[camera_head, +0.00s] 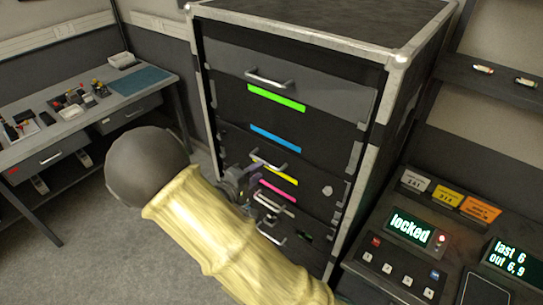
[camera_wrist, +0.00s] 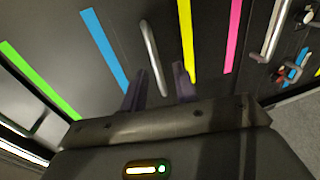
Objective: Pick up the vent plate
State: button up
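I cannot make out a vent plate for certain in either view. The black rack (camera_head: 290,110) has stacked drawer fronts with metal handles and green, blue, yellow and magenta strips. My gripper (camera_head: 254,176) is in front of the rack near the yellow strip (camera_head: 273,173). In the wrist view my gripper (camera_wrist: 160,82) has its two dark fingers apart, with nothing held. A drawer handle (camera_wrist: 152,58) between the blue and yellow strips shows between the fingers; I cannot tell how far beyond the tips it is. My arm hides part of the lower rack.
A workbench (camera_head: 80,121) with small parts and a blue mat (camera_head: 139,79) stands at the left. A console (camera_head: 405,245) reading "locked" stands at the right, below a shelf (camera_head: 500,82) with small items. Grey floor (camera_head: 85,230) is clear at the left.

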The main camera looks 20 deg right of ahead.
aim_at(267, 164)
jog(key=x, duration=0.1)
jog(key=p+x, duration=0.1)
jog(key=x, duration=0.1)
jog(key=p+x, duration=0.1)
jog(key=shift+w+d+r, duration=0.15)
jog(key=shift+d+r, duration=0.15)
jog(key=shift+w+d+f, duration=0.15)
jog(key=shift+w+d, duration=0.05)
jog(key=shift+w, duration=0.05)
jog(key=shift+s, duration=0.1)
grip_shut()
